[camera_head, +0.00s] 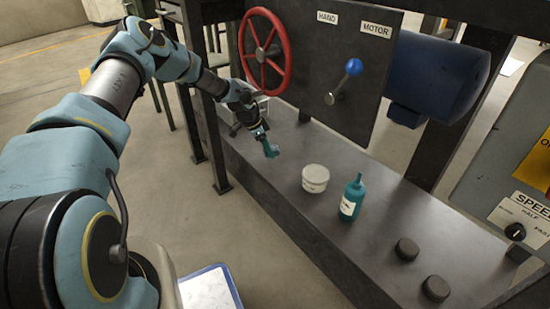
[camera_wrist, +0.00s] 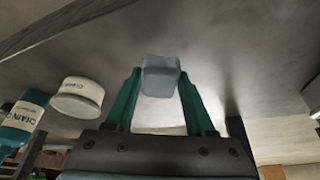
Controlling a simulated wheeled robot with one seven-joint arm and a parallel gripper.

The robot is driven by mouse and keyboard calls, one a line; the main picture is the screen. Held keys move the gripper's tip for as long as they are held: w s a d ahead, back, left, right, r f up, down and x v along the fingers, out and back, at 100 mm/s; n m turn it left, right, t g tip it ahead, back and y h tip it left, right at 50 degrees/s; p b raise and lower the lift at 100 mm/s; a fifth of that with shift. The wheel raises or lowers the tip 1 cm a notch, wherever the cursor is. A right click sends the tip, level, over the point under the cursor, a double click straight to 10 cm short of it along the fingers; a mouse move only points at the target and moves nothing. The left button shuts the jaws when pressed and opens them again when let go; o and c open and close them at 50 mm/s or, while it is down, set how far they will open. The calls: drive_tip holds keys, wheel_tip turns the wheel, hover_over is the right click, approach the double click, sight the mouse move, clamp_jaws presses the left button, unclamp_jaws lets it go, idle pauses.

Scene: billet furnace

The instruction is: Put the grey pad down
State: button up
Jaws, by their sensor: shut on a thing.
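The grey pad (camera_wrist: 160,77) is a small block between the two green fingers of my gripper (camera_wrist: 160,92) in the wrist view. The fingers are shut on it from both sides. In the head view my gripper (camera_head: 270,149) is over the left part of the dark bench (camera_head: 285,178), left of the white tin. The pad itself is too small to make out there. I cannot tell whether the pad touches the bench top.
A white tin (camera_head: 315,178) and a teal bottle (camera_head: 352,197) stand on the bench, with two dark round knobs (camera_head: 407,249) further right. A red handwheel (camera_head: 265,52) and a blue-knobbed lever (camera_head: 345,80) are behind. Bare bench lies between gripper and tin.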

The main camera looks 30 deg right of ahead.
sight(275, 154)
drive_tip(key=shift+s+d+f, duration=0.1)
drive_tip(key=shift+s+d, duration=0.05)
drive_tip(key=shift+d, duration=0.5)
drive_tip(key=shift+s+d+f, duration=0.1)
drive_tip(key=shift+s+d, duration=0.05)
drive_tip(key=shift+d, duration=0.45)
wheel_tip(275, 154, down, 3)
drive_tip(key=shift+f+b, duration=0.15)
drive_tip(key=shift+b, duration=0.75)
drive_tip(key=o, duration=1.3)
drive_tip(key=p+v, duration=0.2)
drive_tip(key=v, duration=0.5)
drive_tip(key=shift+a+r, duration=0.15)
drive_tip(key=shift+r, duration=0.2)
